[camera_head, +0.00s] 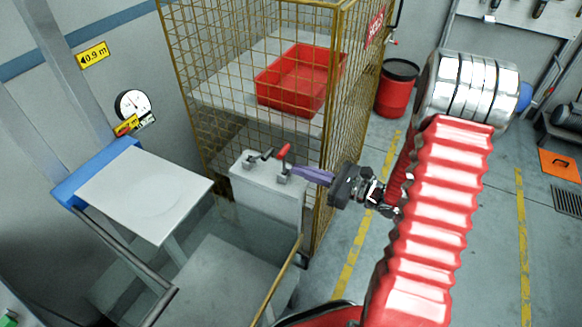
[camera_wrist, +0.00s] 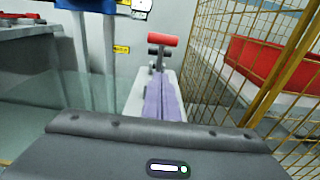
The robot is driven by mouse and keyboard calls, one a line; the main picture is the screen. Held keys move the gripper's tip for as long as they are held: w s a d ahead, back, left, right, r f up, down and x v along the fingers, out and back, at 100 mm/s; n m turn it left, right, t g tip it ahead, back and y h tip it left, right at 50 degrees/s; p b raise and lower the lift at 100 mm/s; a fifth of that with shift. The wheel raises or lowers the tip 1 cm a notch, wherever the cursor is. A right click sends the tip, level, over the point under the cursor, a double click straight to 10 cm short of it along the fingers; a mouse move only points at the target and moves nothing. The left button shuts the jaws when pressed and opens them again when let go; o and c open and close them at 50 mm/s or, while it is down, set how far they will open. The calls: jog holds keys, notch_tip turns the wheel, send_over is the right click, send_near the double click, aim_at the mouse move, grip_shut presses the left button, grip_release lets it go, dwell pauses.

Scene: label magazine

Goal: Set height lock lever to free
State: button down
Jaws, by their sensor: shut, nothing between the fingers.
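A grey-white pedestal (camera_head: 268,197) carries a lever fitting with a red grip (camera_head: 284,151) and a dark handle (camera_head: 262,156) to its left. In the wrist view the red grip (camera_wrist: 163,40) stands crosswise just beyond my fingertips, with the dark handle (camera_wrist: 158,51) below it. I cannot tell the lock's setting or read any label for it. My gripper (camera_head: 297,171) has purple fingers, shut and empty, pointing at the fitting from the right. In the wrist view the fingertips (camera_wrist: 162,84) lie below the red grip; whether they touch the fitting is unclear.
A yellow wire cage (camera_head: 330,150) with a red tray (camera_head: 300,82) stands close behind and right of the pedestal. A white-topped platform with blue edging (camera_head: 140,190) is at left. A dial gauge (camera_head: 132,104) and yellow 0.9 m sign (camera_head: 93,55) are on the wall.

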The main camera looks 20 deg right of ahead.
jog(key=v, duration=0.6)
jog(key=shift+s+d+r, duration=0.2)
jog(key=s+a+r+n+g+h, duration=0.2)
jog(key=s+a+r+n+g, duration=0.1)
jog(key=s+a+n+g, duration=0.4)
jog(key=s+a+r+n+g+h, duration=0.1)
jog(key=s+a+r+n+g, duration=0.3)
jog(key=a+n, duration=0.4)
jog(key=s+d+r+n+t+h, duration=0.4)
jog(key=r+n+h, duration=0.5)
jog(key=n, duration=0.3)
jog(key=shift+s, duration=0.9)
jog(key=shift+s+a, duration=0.1)
